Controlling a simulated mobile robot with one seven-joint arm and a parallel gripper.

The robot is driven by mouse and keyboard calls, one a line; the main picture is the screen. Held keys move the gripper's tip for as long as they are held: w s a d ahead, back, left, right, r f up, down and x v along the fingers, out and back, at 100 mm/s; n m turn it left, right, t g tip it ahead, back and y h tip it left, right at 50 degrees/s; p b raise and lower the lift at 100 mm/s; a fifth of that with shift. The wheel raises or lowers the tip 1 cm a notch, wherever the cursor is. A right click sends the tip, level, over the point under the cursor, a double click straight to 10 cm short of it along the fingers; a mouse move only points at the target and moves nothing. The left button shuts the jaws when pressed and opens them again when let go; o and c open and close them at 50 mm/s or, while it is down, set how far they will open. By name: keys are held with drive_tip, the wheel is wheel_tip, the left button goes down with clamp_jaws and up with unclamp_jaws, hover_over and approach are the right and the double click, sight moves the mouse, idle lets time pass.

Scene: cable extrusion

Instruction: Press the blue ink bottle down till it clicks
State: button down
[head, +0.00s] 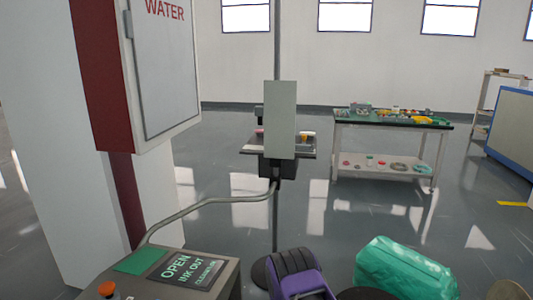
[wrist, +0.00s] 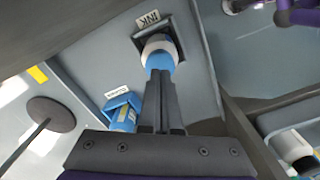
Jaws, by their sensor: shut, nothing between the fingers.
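In the wrist view the blue ink bottle (wrist: 160,60) sits in a dark square socket under the label INK, with a white collar around its far end. My gripper (wrist: 161,80) is shut and empty, its dark fingers pointing at the bottle's near end. The fingertips overlap that end in the picture; I cannot tell whether they touch it. How deep the bottle sits is also unclear. The bottle is not visible in the head view.
A second blue item (wrist: 123,113) stands by another label, left of my fingers. A white bottle (wrist: 295,150) lies in a compartment at lower right. In the head view a control panel (head: 182,270) is at lower left, and a green bag (head: 405,268) at lower right.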

drive_tip(key=shift+f+b, duration=0.8)
drive_tip(key=shift+f, duration=0.45)
idle(0.4)
drive_tip(key=shift+r, duration=0.15)
wheel_tip(320, 180, up, 8)
drive_tip(key=p, duration=0.4)
drive_tip(key=shift+p, duration=0.35)
idle(0.3)
